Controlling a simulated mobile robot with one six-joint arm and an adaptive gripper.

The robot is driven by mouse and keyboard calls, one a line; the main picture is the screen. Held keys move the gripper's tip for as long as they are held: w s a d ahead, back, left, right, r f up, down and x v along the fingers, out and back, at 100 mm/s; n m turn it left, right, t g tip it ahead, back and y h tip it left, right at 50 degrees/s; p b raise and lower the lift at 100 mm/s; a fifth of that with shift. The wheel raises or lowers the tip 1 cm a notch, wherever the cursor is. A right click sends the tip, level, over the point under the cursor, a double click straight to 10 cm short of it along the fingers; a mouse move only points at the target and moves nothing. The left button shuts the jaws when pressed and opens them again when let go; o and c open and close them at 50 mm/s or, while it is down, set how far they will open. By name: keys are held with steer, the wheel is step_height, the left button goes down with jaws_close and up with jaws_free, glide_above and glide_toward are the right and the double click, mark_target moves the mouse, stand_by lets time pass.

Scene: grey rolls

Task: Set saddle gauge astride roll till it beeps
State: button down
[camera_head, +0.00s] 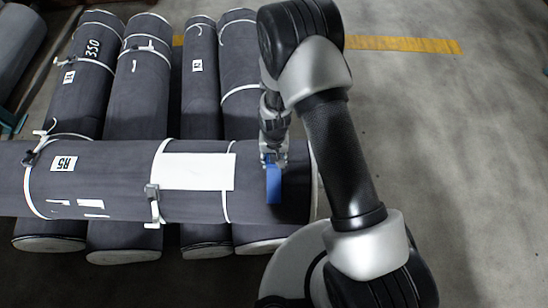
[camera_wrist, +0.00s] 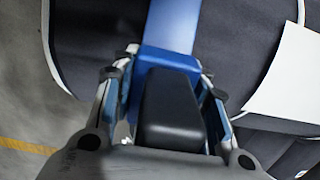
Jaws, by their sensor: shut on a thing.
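The saddle gauge is blue (camera_head: 273,187) and shows as a narrow upright piece over the right part of the crosswise roll (camera_head: 120,180), near that roll's right end. In the wrist view its blue body (camera_wrist: 173,25) runs up over the dark roll surface, with a black block (camera_wrist: 170,105) between the fingers. My gripper (camera_head: 272,158) is shut on the gauge; it also shows in the wrist view (camera_wrist: 165,100). I cannot tell whether the gauge touches the roll. The gauge's legs and any display are hidden.
The crosswise roll, tagged R5, lies over several lengthwise grey rolls (camera_head: 140,85). White straps with buckles (camera_head: 153,195) and a large white sheet (camera_head: 195,171) are on it, left of the gauge. Bare concrete floor (camera_head: 470,150) with a yellow line (camera_head: 410,44) is at right.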

steer(key=shift+f+b, duration=0.3)
steer(key=shift+f, duration=0.1)
steer(key=c, duration=0.9)
jaws_free()
steer(key=shift+o, duration=0.2)
step_height(320, 180, up, 12)
steer(key=shift+r, duration=0.1)
stand_by(0.6)
